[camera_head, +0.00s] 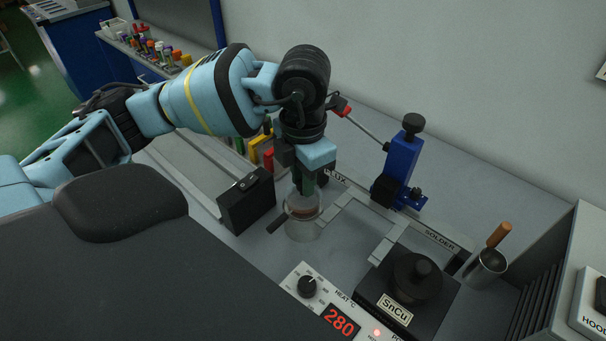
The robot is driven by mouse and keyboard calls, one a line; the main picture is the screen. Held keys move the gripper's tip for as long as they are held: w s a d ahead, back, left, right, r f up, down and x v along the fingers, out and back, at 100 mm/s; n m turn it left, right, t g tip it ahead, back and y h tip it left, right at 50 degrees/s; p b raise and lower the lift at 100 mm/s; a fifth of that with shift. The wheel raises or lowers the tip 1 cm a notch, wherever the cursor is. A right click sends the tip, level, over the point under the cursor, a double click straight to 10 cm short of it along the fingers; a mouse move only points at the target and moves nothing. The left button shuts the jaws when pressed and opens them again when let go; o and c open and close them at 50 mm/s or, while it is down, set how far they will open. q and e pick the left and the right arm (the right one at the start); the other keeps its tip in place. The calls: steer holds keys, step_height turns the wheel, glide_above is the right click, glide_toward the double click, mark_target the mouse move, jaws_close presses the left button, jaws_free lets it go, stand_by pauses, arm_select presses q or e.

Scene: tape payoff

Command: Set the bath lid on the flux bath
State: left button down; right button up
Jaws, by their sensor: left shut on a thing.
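The flux bath (303,229) is a clear round vessel with brownish contents, standing on the bench below the "FLUX" label. My left gripper (306,190) points straight down over it and is shut on the bath lid (290,207), a pale see-through piece at the vessel's mouth. The fingers and the clear walls hide where lid and rim meet, so I cannot tell whether the lid touches the bath. My right gripper is not in view.
A black block (246,201) stands close left of the bath. A blue clamp stand (400,170) is behind right. The black SnCu solder pot (408,291) and a metal cup (487,265) with a wooden-handled tool stand right. The heat panel (318,296) reads 280.

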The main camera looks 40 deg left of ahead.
arm_select(q)
steer(key=shift+f, duration=0.1)
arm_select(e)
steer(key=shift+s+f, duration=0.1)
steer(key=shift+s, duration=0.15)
arm_select(q)
steer(key=shift+f, duration=0.25)
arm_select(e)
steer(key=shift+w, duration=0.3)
arm_select(q)
steer(key=c, duration=1.2)
jaws_free()
steer(key=shift+o, duration=0.2)
steer(key=shift+o, duration=0.3)
steer(key=o, duration=0.5)
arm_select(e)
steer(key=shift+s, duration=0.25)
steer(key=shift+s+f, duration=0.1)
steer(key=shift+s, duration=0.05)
arm_select(q)
steer(key=shift+r, duration=0.1)
